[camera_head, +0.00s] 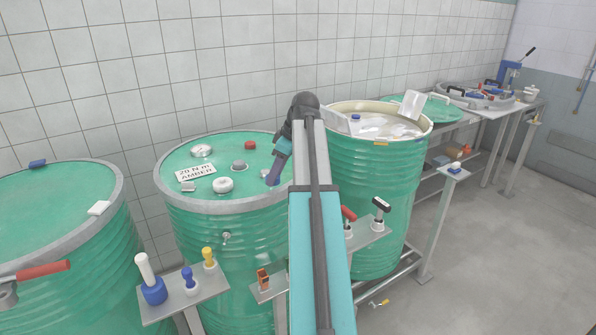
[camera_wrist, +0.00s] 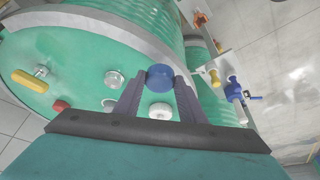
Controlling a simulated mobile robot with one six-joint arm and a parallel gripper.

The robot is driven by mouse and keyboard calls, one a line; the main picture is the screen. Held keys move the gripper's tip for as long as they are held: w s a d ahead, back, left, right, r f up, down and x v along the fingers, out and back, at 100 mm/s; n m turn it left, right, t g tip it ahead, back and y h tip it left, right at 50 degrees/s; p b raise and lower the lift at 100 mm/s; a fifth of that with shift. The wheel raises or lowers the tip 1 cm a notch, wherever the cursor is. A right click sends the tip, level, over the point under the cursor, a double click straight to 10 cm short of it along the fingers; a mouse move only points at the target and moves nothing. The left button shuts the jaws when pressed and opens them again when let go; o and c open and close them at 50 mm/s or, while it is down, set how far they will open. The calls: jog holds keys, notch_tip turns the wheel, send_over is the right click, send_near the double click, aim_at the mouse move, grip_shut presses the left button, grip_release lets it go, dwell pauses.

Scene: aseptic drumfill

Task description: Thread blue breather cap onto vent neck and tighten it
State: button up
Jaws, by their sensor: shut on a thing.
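The blue breather cap (camera_wrist: 160,77) is between the two fingertips of my gripper (camera_wrist: 159,85), which is shut on it. In the head view my gripper (camera_head: 273,178) points down over the right part of the middle green drum's lid (camera_head: 207,202), low to the lid. The cap is mostly hidden there. No vent neck shows under the cap, so I cannot tell whether it is seated or held above one. A grey metal fitting (camera_head: 239,165) and a white round cap (camera_head: 223,185) stand on the lid to the left of my gripper.
The lid also bears a gauge (camera_head: 201,151), a red cap (camera_head: 250,145) and a "20 N m AMBER" sign (camera_head: 196,171). A yellow handle (camera_wrist: 30,83) shows in the wrist view. A tool stand (camera_head: 185,296) is in front; an open drum (camera_head: 372,180) stands to the right.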

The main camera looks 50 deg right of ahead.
jog(key=shift+n, duration=0.8)
jog(key=w+a, duration=0.2)
jog(key=a, duration=0.1)
jog(key=w+a, duration=0.2)
jog(key=a, duration=0.2)
jog(key=w+a, duration=0.2)
jog(key=a, duration=0.1)
jog(key=shift+a+f, duration=0.2)
jog(key=shift+f, duration=0.2)
jog(key=w+a+f+m, duration=0.1)
jog(key=w+a+m, duration=0.1)
jog(key=a, duration=0.9)
jog(key=w+a+f+m+h, duration=0.1)
jog(key=w+a+m, duration=0.1)
jog(key=a, duration=1)
jog(key=w+a+f+m, duration=0.1)
jog(key=w+a+m, duration=0.1)
jog(key=a, duration=0.9)
jog(key=shift+a+f+t+h, duration=0.25)
jog(key=shift+a+t+h, duration=0.05)
jog(key=shift+a+h, duration=0.1)
jog(key=shift+s, duration=0.1)
